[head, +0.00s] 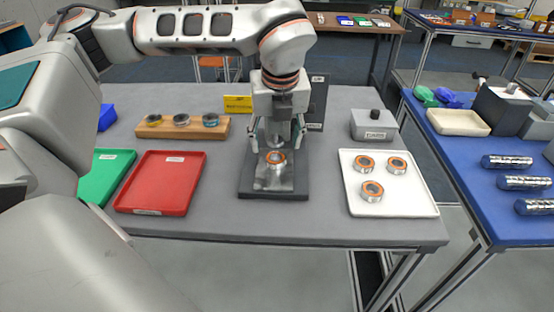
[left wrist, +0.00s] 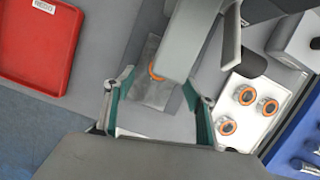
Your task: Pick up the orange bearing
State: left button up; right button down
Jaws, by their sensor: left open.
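An orange bearing (head: 275,158) sits on the metal plate of a dark scanner stand (head: 272,192) at the middle of the grey table. In the left wrist view, only an orange edge of this bearing (left wrist: 154,73) shows; a grey part of the stand hides the rest. My left gripper (head: 276,144) points down over the plate, its fingers open and spread to either side of the bearing. It looks empty. The left wrist view shows its teal-lined fingers (left wrist: 158,86) apart. Several more orange bearings (head: 372,189) lie in a white tray (head: 400,209) on the right. My right gripper is not in view.
A red tray (head: 160,182) and a green tray (head: 98,180) lie at the left. A wooden block (head: 155,131) with several rings stands behind them. A grey box (head: 373,125) stands behind the white tray. A blue table (head: 480,215) is at the right.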

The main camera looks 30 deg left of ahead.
aim_at(276, 156)
pick_arm(q)
jog(key=x, duration=0.5)
jog(key=shift+f, duration=0.2)
jog(key=c, duration=1.4)
jog(key=shift+r, duration=0.1)
jog(key=shift+r, duration=0.4)
jog(key=s+d, duration=0.3)
jog(key=s, duration=0.2)
jog(key=s+d+b, duration=0.1)
jog(key=s+d, duration=0.2)
jog(key=s, duration=0.2)
jog(key=s+d, duration=0.3)
jog(key=s, duration=0.2)
jog(key=shift+s+d+r, duration=0.15)
jog(key=shift+d+r, duration=0.05)
jog(key=shift+r, duration=0.2)
